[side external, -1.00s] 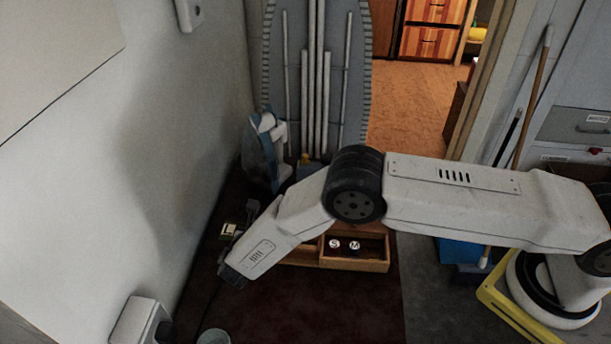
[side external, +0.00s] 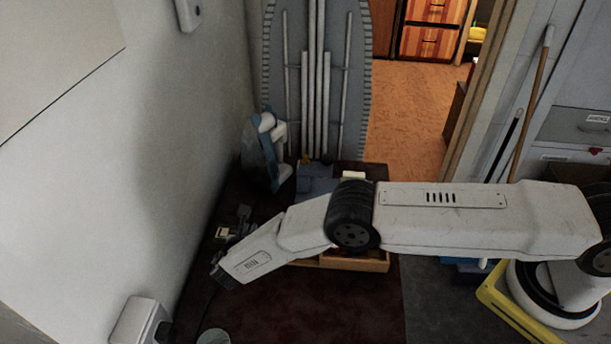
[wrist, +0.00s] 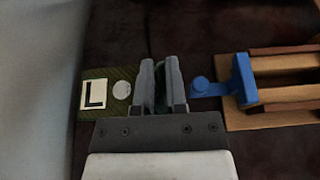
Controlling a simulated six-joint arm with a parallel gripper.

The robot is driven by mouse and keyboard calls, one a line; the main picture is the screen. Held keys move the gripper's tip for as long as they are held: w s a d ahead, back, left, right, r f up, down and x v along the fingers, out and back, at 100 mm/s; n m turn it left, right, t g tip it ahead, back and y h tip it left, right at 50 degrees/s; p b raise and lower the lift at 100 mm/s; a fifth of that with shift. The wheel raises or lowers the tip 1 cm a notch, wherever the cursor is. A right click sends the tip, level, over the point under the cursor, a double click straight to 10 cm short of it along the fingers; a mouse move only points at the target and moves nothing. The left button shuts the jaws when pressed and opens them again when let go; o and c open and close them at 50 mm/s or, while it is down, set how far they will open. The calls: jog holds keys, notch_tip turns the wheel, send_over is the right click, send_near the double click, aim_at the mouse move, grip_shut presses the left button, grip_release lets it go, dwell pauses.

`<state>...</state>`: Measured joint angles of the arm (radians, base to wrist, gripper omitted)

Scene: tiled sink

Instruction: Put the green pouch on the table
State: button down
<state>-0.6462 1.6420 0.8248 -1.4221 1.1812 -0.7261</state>
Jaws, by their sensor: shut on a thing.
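The green pouch (wrist: 122,76) shows in the wrist view with a white label marked L and a pale round spot. Its label side sticks out left of my gripper (wrist: 162,66). The two grey fingers are shut on the pouch, and a strip of green shows at the right finger. In the side external view the pouch's pale label (side external: 222,232) shows left of my forearm; my fingers are hard to make out there. The dark reddish-brown table (side external: 310,305) lies below. I cannot tell whether the pouch touches it.
A wooden box (side external: 372,265) is partly hidden behind my arm. In the wrist view, a blue piece (wrist: 240,80) stands at the wooden frame (wrist: 285,95), close right of my fingers. An iron (side external: 263,150) stands at the back; the wall (side external: 130,200) is left.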

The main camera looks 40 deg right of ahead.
jog(key=shift+f, duration=0.1)
jog(key=shift+w+f, duration=0.15)
jog(key=shift+f, duration=1.55)
jog(key=shift+f, duration=0.1)
jog(key=c, duration=0.7)
grip_release()
jog(key=shift+o, duration=0.2)
jog(key=shift+a+r, duration=0.2)
jog(key=v, duration=1.1)
jog(key=shift+s+a+r, duration=0.15)
jog(key=shift+s, duration=0.15)
